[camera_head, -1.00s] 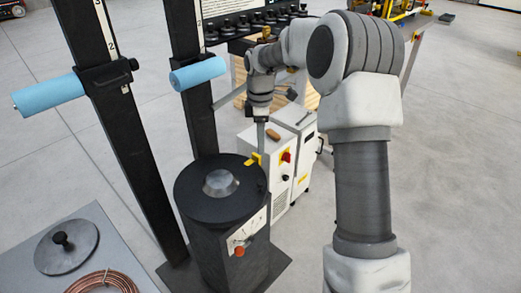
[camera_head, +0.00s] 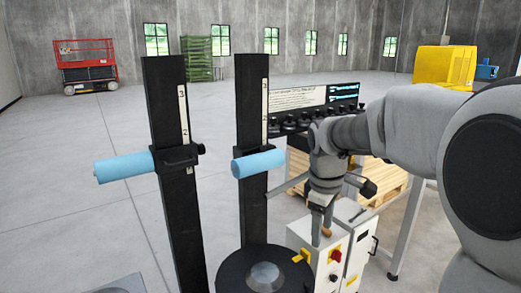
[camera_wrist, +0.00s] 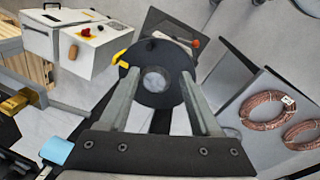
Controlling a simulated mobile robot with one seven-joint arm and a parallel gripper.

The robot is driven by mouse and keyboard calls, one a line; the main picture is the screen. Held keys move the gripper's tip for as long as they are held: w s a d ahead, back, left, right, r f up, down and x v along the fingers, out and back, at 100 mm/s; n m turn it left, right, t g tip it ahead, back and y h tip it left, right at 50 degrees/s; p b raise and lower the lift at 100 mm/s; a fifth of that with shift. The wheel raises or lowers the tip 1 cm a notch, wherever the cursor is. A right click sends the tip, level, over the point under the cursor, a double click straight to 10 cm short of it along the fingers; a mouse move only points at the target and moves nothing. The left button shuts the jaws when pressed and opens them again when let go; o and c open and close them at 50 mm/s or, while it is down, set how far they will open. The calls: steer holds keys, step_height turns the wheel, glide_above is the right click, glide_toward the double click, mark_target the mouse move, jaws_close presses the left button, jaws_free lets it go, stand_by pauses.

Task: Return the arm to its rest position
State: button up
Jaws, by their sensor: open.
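My gripper (camera_head: 317,232) hangs from my bent arm, fingers pointing down, right of the black round-topped stand (camera_head: 232,275). In the wrist view my gripper (camera_wrist: 160,75) shows two grey fingers spread wide with nothing between them. The stand's black disc (camera_wrist: 135,90) with its pale centre lies beyond the fingers, apart from them. Two copper tube coils (camera_wrist: 265,110) lie on a grey table at the right of the wrist view. The coils are out of the head view.
Two black posts (camera_head: 182,215) carry blue rollers (camera_head: 124,167). A white cabinet (camera_head: 352,240) with a red knob stands beside my gripper. A wooden pallet stack (camera_head: 384,186) and a rack of black knobs (camera_head: 290,122) are behind. Open floor lies to the left.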

steer(key=s+r+m+t, duration=0.1)
steer(key=s+m, duration=0.4)
steer(key=s, duration=0.6)
steer(key=s+r+m+t, duration=0.2)
steer(key=s+m, duration=0.3)
steer(key=s, duration=0.6)
steer(key=shift+s+m+t+y+p, duration=0.2)
steer(key=shift+m+t+y+p, duration=0.15)
steer(key=shift+m+t+y, duration=0.05)
